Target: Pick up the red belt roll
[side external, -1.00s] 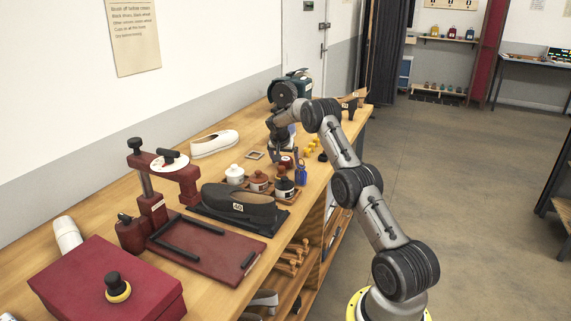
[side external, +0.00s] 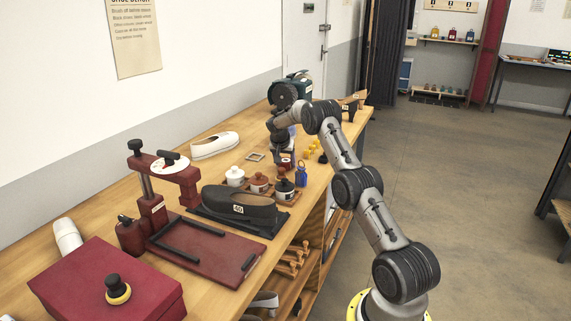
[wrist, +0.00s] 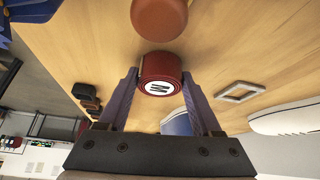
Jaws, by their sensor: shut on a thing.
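The red belt roll (wrist: 163,68) is a short dark-red cylinder with a white round label marked "M". It sits between the fingertips of my gripper (wrist: 160,76) in the wrist view, with a finger against each side. My gripper is shut on it. In the side view my gripper (side external: 284,158) points down over the wooden bench, and the red belt roll (side external: 287,163) shows small and partly hidden at its fingertips. It is at or very near the bench top; I cannot tell whether they touch.
Several yellow pieces (side external: 313,150) lie to the right. A small square frame (wrist: 240,91) and a white shoe (side external: 215,145) lie to the left. A green machine (side external: 292,86) stands behind.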

